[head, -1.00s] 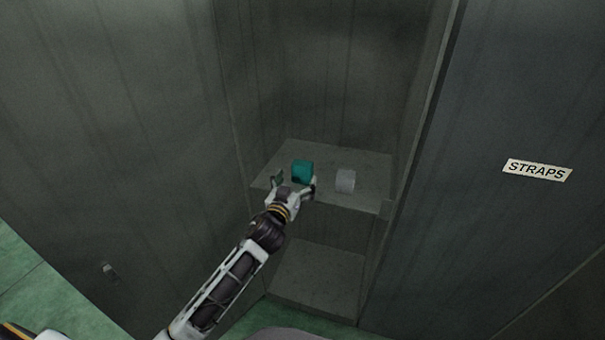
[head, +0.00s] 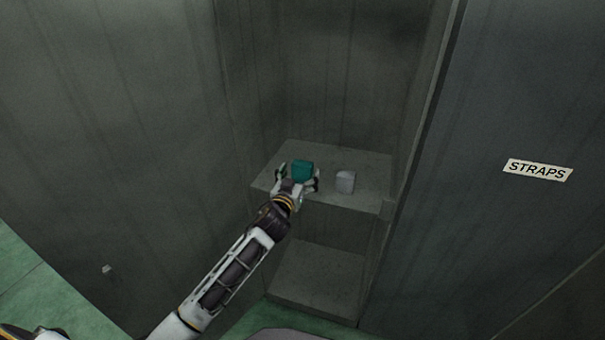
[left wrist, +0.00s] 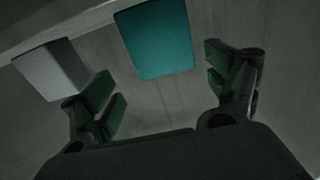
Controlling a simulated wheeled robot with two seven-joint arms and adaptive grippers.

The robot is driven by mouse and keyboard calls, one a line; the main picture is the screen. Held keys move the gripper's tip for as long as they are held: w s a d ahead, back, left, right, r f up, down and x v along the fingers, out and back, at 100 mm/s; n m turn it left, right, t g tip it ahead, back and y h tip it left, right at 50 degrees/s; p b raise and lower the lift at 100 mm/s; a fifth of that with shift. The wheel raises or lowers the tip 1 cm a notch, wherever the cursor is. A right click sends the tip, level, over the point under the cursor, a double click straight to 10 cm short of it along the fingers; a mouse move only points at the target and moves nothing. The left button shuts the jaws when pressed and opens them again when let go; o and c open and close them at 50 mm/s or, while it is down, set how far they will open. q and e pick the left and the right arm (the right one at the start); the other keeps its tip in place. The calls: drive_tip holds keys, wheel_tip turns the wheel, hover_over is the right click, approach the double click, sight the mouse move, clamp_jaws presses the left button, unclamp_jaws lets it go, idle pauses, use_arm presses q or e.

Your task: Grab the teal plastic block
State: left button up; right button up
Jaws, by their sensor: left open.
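The teal plastic block (head: 302,170) stands on the upper shelf of a grey locker. In the left wrist view the teal block (left wrist: 157,38) shows ahead of the jaws, toward the top of the picture and between the two fingers. My left gripper (head: 298,178) is open at the block, with a finger to either side of it in the head view. In the left wrist view its green-padded fingers (left wrist: 163,88) are wide apart and I see no contact with the block. My right gripper is not in view.
A light grey block (head: 345,181) stands right of the teal block on the same shelf (head: 372,170), close to my left gripper. Locker walls enclose the shelf. A lower shelf (head: 318,278) is empty. A panel labelled STRAPS (head: 538,170) is at the right.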

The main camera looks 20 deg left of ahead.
sight(301, 168)
use_arm(q)
drive_tip(key=shift+w, duration=0.15)
drive_tip(key=shift+w+a+r, duration=0.1)
drive_tip(key=shift+w+a, duration=0.05)
drive_tip(key=shift+w, duration=0.3)
drive_tip(key=shift+w+a+r, duration=0.1)
drive_tip(key=shift+w+a, duration=0.1)
drive_tip(key=shift+w, duration=1.8)
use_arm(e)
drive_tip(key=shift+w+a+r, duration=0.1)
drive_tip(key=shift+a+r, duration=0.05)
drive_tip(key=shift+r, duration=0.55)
use_arm(q)
drive_tip(key=shift+d, duration=0.1)
drive_tip(key=shift+c, duration=0.4)
drive_tip(key=c, duration=1.2)
drive_tip(key=shift+o, duration=0.2)
drive_tip(key=shift+r, duration=0.1)
